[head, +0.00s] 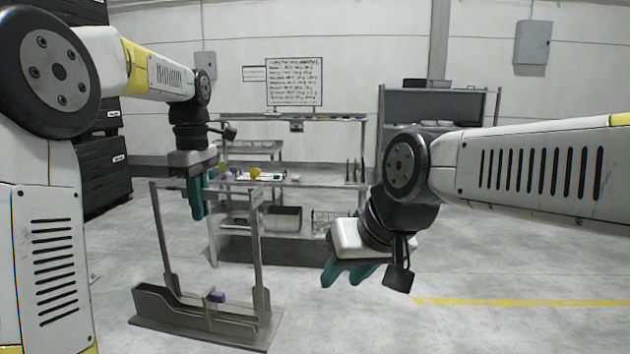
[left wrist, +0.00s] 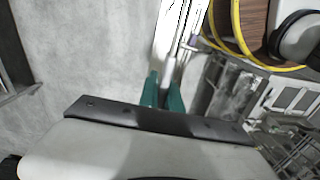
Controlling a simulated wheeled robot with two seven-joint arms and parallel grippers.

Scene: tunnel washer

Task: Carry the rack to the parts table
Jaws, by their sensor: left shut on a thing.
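The rack (head: 164,240) is a grey metal frame at the front left, with two uprights, a crossbar and a low trough base. A small purple block (head: 217,296) sits in its base. My left gripper (head: 197,205) is shut on the rack's top crossbar. In the left wrist view the teal fingers (left wrist: 164,92) close on a bright bar. I cannot tell whether the base touches the floor. The parts table (head: 325,184) stands behind, with small purple and yellow parts on top. My right gripper (head: 348,274) hangs empty with its fingers apart, right of the rack.
Under the tabletop is a lower shelf with a bin (head: 284,219) and a wire basket (head: 324,221). A grey cabinet (head: 440,105) stands at the back right, black crates (head: 104,170) at the left. The floor at right is clear, with a yellow line (head: 520,302).

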